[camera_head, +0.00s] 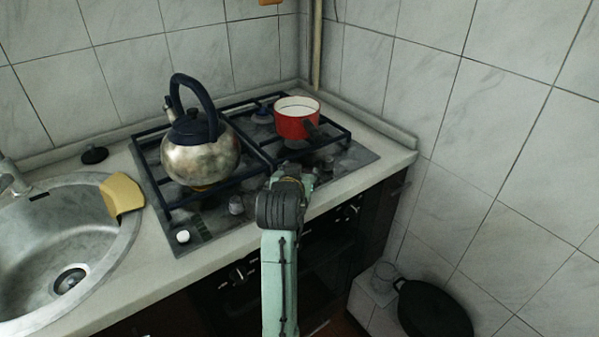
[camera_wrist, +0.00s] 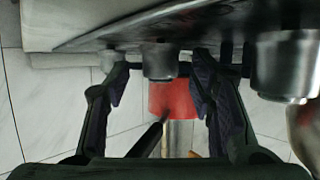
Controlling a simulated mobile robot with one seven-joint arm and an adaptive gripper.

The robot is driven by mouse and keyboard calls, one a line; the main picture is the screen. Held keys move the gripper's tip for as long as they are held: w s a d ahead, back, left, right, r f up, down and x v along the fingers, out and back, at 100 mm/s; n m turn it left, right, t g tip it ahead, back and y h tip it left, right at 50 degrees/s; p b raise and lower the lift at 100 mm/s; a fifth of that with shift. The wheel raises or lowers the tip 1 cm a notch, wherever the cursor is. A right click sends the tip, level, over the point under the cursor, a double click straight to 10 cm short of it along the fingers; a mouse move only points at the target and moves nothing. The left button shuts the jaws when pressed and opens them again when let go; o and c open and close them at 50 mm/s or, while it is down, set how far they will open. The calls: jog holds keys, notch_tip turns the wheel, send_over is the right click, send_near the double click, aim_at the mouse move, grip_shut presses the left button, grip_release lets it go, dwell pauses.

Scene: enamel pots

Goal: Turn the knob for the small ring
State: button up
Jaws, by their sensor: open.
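The gas hob (camera_head: 220,226) has a row of knobs along its front edge. A grey knob (camera_head: 236,204) shows left of my arm, and a white knob (camera_head: 183,236) is nearer the front left corner. My gripper (camera_head: 292,174) is over the front right part of the hob, largely hidden by my own arm. In the wrist view my open gripper (camera_wrist: 160,68) has one finger on each side of a metal knob (camera_wrist: 160,61), with gaps visible. Another metal knob (camera_wrist: 285,65) is right of the fingers. I cannot tell which knob serves the small ring.
A metal kettle (camera_head: 200,160) stands on the left burner. A red pot (camera_head: 293,126) stands at the back right, its dark handle pointing toward my gripper; it also shows beyond the fingers in the wrist view (camera_wrist: 176,98).

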jog(key=shift+c, duration=0.4)
grip_shut()
